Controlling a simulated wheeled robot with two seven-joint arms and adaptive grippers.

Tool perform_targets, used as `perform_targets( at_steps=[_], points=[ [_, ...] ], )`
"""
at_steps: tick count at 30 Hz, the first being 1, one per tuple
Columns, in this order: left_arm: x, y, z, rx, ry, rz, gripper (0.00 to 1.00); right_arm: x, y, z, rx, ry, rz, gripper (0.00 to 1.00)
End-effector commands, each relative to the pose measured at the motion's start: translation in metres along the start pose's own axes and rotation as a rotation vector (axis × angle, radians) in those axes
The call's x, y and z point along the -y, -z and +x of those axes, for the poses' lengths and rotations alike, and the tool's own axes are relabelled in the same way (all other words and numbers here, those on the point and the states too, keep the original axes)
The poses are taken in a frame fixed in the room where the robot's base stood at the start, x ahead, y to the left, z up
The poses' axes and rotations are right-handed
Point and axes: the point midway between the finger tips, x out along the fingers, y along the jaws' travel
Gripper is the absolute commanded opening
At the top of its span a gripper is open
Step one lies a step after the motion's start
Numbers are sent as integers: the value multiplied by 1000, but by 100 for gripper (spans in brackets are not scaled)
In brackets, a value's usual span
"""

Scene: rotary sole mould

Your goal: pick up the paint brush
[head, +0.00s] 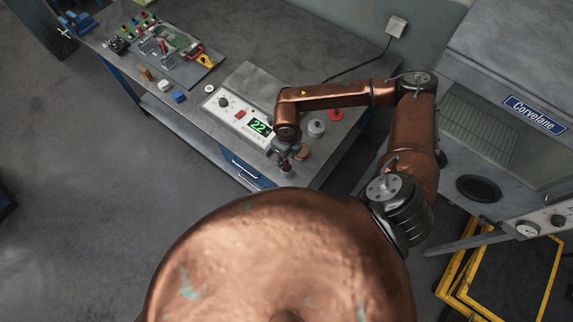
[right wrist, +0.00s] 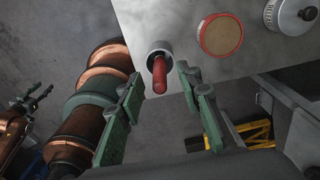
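The paint brush (right wrist: 159,76) shows in the right wrist view as a red handle standing up out of a small grey round holder (right wrist: 157,49) near the bench corner. My right gripper (right wrist: 160,84) is open, with one green finger on each side of the handle in that view. I cannot tell whether either finger touches it. In the head view my right gripper (head: 285,160) is over the front edge of the bench, and it hides most of the brush. My left gripper (right wrist: 34,97) shows small at the left of the right wrist view, its fingers apart and empty.
The grey bench (head: 240,85) carries a white control box with a green display (head: 260,127). A red-rimmed round tin (right wrist: 220,35) and a grey lidded pot (right wrist: 288,14) stand near the brush. A large grey machine (head: 510,90) stands at the right.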

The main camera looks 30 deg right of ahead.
Motion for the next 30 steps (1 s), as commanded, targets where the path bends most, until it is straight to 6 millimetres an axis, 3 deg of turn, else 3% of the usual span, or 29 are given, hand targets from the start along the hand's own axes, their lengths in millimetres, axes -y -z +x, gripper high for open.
perform_targets(
  at_steps=[10,24,30],
  points=[
    [0,0,-2,0,0,0,40,0,1,11,-1,-1,0,33],
    [0,0,-2,0,0,-1,40,0,1,10,-1,-1,0,0],
    [0,0,-2,0,0,-1,40,0,1,10,-1,-1,0,0]
  ],
)
